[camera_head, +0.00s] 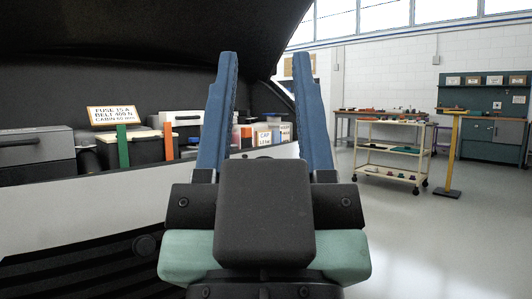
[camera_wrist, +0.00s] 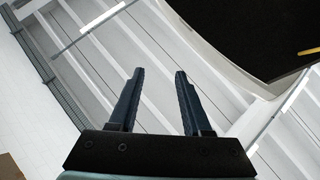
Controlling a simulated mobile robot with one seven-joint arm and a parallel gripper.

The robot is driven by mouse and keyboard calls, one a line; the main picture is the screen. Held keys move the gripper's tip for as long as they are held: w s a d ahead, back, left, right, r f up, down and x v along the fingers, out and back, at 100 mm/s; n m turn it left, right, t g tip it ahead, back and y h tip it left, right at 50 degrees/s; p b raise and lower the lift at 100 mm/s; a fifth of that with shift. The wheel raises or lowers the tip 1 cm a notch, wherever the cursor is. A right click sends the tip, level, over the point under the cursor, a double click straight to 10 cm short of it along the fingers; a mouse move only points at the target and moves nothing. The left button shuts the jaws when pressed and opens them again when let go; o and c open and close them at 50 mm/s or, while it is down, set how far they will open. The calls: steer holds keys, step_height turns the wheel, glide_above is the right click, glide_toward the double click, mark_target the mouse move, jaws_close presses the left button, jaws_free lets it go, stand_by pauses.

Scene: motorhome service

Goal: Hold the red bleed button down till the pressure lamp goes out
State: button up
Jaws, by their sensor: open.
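My gripper (camera_head: 270,105) is in the middle of the head view, its two blue fingers pointing up and spread apart, with nothing between them. It also shows in the wrist view (camera_wrist: 158,80), open and empty against the ceiling. I cannot make out the red bleed button or the pressure lamp in either view. My gripper and wrist hide part of the open engine bay behind them.
The open bay at left holds a grey box (camera_head: 33,153), a green post (camera_head: 123,146), an orange post (camera_head: 168,141) and a lettered sign (camera_head: 111,115). A pale panel (camera_head: 75,215) fronts it. A shelved cart (camera_head: 392,150) and yellow stand (camera_head: 452,155) are right; floor between is clear.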

jaws_close()
stand_by(0.3)
stand_by(1.6)
